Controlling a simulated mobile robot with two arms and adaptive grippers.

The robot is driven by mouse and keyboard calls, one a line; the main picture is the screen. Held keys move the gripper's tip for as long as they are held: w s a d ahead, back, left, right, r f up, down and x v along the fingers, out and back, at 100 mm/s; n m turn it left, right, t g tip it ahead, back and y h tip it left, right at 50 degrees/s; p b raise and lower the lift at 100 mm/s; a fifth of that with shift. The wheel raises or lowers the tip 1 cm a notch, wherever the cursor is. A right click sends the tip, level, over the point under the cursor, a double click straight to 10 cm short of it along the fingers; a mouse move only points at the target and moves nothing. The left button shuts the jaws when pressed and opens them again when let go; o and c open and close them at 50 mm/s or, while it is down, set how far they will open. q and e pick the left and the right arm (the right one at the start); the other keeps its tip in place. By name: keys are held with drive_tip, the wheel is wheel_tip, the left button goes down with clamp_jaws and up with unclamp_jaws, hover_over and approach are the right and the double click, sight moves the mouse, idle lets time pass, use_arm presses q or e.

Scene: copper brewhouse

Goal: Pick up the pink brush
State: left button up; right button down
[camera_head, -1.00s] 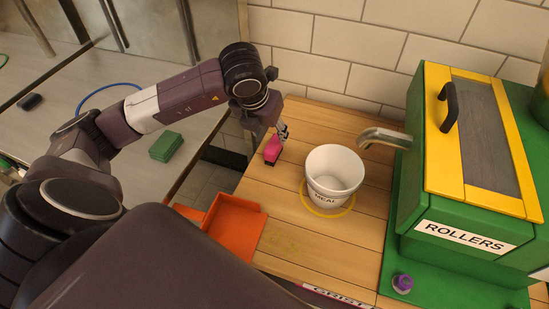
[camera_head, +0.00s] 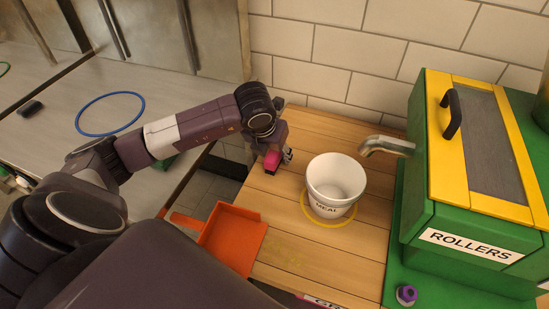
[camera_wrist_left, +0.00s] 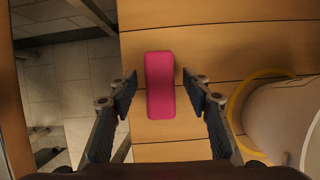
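The pink brush (camera_head: 272,160) lies on the wooden bench top, left of the white bucket. In the left wrist view the brush (camera_wrist_left: 160,85) shows as a pink block, upright in the picture. My left gripper (camera_wrist_left: 161,90) is open, with one finger on each side of the brush and a gap on both sides. In the head view the left gripper (camera_head: 275,157) is right at the brush and partly hides it. Whether the fingers are down at the brush's height is hard to tell. My right gripper is in neither view.
The white bucket (camera_head: 334,182) stands on a yellow ring close to the right of the gripper. An orange dustpan (camera_head: 233,236) lies nearer. The green roller mill (camera_head: 456,215) is at right, its metal spout (camera_head: 386,146) near the bucket. A tiled wall (camera_head: 330,50) is behind.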

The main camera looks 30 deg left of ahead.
use_arm(q)
clamp_jaws()
drive_tip(key=shift+r, duration=0.15)
